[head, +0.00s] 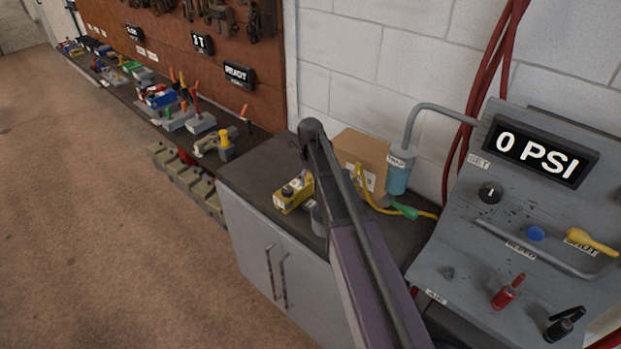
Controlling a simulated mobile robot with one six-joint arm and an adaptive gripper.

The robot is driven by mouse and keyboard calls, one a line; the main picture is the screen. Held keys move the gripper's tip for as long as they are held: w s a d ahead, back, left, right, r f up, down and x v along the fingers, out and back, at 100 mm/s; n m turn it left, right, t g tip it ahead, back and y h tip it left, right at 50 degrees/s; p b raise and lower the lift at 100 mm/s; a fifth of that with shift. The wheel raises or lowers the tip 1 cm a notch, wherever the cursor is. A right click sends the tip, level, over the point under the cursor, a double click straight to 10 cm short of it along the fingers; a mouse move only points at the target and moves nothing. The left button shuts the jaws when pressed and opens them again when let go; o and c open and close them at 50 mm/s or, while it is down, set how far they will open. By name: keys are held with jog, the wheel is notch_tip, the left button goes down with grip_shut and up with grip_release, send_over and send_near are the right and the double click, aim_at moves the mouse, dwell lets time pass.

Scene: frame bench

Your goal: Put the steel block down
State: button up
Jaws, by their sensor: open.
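I cannot make out a steel block for certain in the head view. My arm rises from the bottom edge to a dark joint at the middle of the picture, and what lies beyond that joint is hidden behind it. My gripper is not visible. A small grey rounded piece shows at the left edge of my arm, beside a yellow device on the cabinet top; I cannot tell what it is.
The grey cabinet (254,178) bears the yellow device (293,194) and a cardboard box (360,158). A panel reading 0 PSI (541,153) stands right. A long bench with tools and grey blocks (201,124) runs back left. Green-grey cases (188,183) stand beside it.

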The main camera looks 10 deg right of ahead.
jog(key=shift+s+r, duration=0.1)
jog(key=shift+r, duration=0.05)
dwell(0.7)
jog(key=s+n, duration=2.3)
jog(key=n, duration=0.5)
jog(key=shift+a+n, duration=0.3)
jog(key=shift+n, duration=0.1)
